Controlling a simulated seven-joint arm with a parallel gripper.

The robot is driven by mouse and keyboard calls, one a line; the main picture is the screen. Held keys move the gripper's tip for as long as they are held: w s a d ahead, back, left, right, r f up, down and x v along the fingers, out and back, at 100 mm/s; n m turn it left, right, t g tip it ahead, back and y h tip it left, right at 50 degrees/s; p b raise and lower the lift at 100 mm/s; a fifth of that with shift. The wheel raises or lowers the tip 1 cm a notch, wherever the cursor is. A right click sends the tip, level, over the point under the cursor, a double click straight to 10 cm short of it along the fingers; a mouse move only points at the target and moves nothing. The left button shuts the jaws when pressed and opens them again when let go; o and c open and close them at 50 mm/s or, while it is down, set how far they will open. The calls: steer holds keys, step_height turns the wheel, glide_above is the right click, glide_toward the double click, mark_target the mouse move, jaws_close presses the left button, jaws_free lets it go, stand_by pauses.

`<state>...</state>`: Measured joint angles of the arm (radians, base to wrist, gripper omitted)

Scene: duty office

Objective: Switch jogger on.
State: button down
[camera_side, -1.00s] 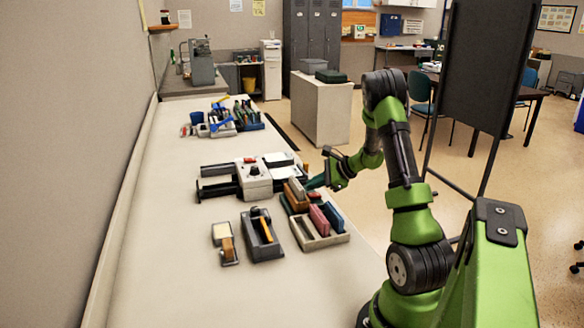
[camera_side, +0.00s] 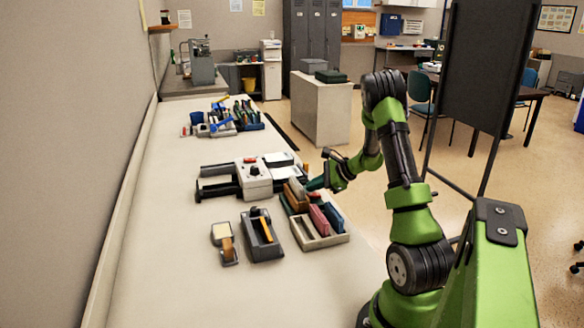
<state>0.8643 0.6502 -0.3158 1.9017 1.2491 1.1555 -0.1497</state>
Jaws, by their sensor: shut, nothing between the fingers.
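The jogger appears to be the white and black machine (camera_side: 257,183) in the middle of the bench. A small red part shows on top of its white control box, and a dark dial shows on its front. Dark rails or arms reach out to its left. My gripper (camera_side: 310,184) is shut and empty, just right of the machine, beside the back end of the file tray. It points left toward the machine. I cannot tell whether its fingertips touch anything. The switch's position is too small to read.
A tray of coloured blocks or files (camera_side: 320,240) stands close in front of my gripper. A dark holder (camera_side: 262,245) and a tape dispenser (camera_side: 224,254) stand left of it. Several tools and a blue-handled device (camera_side: 222,120) lie farther back. The bench's left and front parts are clear.

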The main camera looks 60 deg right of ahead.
steer(key=shift+f, duration=0.5)
stand_by(0.6)
steer(key=shift+r, duration=0.8)
